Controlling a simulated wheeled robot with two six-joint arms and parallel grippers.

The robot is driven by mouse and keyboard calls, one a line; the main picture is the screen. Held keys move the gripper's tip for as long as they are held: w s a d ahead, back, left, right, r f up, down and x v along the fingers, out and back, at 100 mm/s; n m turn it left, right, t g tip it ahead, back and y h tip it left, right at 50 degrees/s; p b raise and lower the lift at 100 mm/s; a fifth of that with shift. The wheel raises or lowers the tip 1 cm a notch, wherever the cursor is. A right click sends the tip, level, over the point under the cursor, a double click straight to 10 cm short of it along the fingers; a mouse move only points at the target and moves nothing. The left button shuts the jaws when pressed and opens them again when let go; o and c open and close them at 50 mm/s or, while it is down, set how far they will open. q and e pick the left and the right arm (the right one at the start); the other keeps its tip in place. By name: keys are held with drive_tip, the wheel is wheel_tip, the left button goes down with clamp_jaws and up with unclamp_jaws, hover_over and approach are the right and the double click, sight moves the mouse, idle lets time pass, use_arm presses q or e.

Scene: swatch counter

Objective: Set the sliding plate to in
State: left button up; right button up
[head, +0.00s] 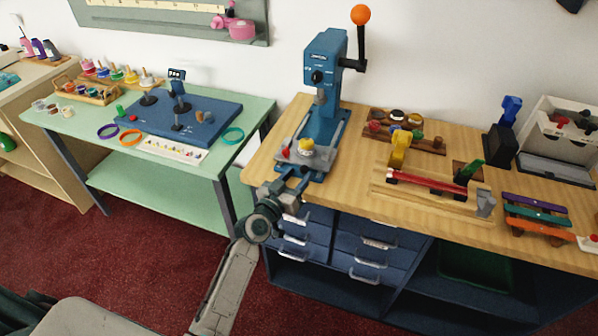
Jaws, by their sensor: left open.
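The blue press (325,55) stands at the left end of the wooden bench, with a lever ending in an orange ball (361,14). Low on its base is a grey plate (291,161), which seems to be the sliding plate, bearing a yellow-topped piece (306,147). A small red part (287,149) is at its left. How far in or out the plate sits is hard to tell. My left gripper (290,181) is open at the press's front, just before the plate; I cannot tell whether it touches. My right gripper is out of view.
The wooden bench (345,192) has blue drawers below. A yellow-and-red fixture (425,181), a rack of knobs (380,127) and coloured bars (535,217) stand right of the press. A green table (195,169) with a blue board is at left, across a gap.

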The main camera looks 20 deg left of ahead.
sight(304, 164)
use_arm(q)
drive_tip(key=shift+x, duration=0.9)
clamp_jaws()
drive_tip(key=shift+a+b+x, duration=0.2)
drive_tip(key=shift+b+x, duration=0.2)
drive_tip(key=shift+x, duration=0.5)
drive_tip(key=shift+a+b+x, duration=0.2)
drive_tip(key=shift+b+x, duration=0.2)
drive_tip(key=shift+x, duration=0.55)
drive_tip(key=shift+w+d+f, duration=0.1)
drive_tip(key=shift+w, duration=0.25)
drive_tip(key=shift+s, duration=0.2)
unclamp_jaws()
